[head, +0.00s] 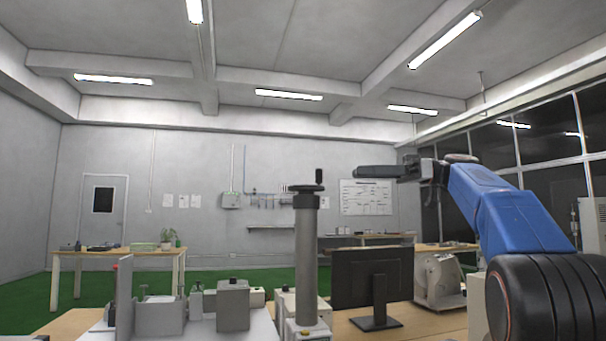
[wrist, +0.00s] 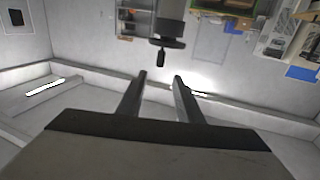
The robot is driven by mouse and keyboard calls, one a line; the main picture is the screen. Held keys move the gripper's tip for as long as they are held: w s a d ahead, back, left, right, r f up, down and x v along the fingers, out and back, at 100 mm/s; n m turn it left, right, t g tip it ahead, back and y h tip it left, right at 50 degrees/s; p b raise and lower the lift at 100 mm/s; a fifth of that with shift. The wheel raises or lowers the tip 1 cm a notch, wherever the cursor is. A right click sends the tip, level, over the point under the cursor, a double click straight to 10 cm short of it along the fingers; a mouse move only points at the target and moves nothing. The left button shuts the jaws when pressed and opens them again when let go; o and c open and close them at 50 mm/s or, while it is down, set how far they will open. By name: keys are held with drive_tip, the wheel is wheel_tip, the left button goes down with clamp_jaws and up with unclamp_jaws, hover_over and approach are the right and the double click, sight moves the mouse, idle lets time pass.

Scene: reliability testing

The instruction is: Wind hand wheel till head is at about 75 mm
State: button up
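The dark hand wheel (head: 306,188) sits on top of a grey upright column (head: 306,250), and its crank handle (head: 319,175) stands up on the wheel's right side. My gripper (head: 358,171) is to the right of the wheel, slightly above its rim and apart from it, with its fingers pointing left. In the wrist view, which is upside down, the wheel (wrist: 167,43) and its handle (wrist: 161,58) show beyond the fingertips. My gripper (wrist: 160,77) is open there with nothing between its fingers. I cannot make out a height scale or reading.
A black monitor (head: 372,280) stands right of the column. Grey test equipment (head: 233,305) stands to its left on the front bench. A white machine (head: 440,282) is farther right. A wooden table (head: 118,254) stands at the back left. The air around the wheel is clear.

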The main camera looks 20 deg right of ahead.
drive_tip(key=x, duration=1.6)
drive_tip(key=shift+a, duration=0.1)
clamp_jaws()
